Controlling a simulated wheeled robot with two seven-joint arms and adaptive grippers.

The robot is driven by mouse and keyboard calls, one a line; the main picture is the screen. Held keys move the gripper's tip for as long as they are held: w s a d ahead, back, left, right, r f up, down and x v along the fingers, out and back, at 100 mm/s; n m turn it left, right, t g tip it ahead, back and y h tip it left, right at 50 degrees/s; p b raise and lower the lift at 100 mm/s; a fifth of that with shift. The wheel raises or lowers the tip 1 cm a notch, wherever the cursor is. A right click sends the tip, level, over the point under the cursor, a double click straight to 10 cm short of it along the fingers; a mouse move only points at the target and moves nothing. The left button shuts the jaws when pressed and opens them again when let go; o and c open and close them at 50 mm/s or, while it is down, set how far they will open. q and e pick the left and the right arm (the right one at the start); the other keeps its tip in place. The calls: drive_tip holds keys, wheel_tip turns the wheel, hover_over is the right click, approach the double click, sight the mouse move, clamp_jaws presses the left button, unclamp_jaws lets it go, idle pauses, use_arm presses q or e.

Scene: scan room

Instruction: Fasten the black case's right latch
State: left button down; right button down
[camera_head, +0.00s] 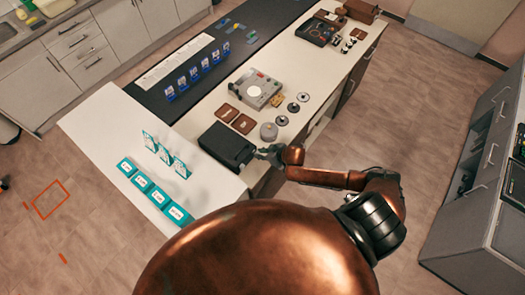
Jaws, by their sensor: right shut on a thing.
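The black case (226,144) lies closed on the white counter, near its front edge and left of my right gripper. My right gripper (259,153) is at the right end of the case's near side, touching it. It is shut on the case's right latch, which is too small and too covered by the fingers to make out. Whether the latch is fastened cannot be seen. My left gripper is out of view.
Two brown tiles (227,112), a grey round pot (269,131), dark discs (282,121) and a grey device (255,90) stand behind the case. Teal cards (143,182) stand to its left. A grey cabinet (480,235) is far right; open floor lies between.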

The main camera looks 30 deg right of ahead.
drive_tip(key=shift+w+a+r+g+h+p, duration=0.15)
drive_tip(key=shift+w+r+g+h+p, duration=0.25)
drive_tip(key=shift+w+g+p, duration=0.45)
drive_tip(key=shift+s, duration=0.15)
drive_tip(key=c, duration=1.8)
unclamp_jaws()
drive_tip(key=shift+f, duration=0.1)
drive_tip(key=v, duration=1.2)
drive_tip(key=shift+a, duration=0.1)
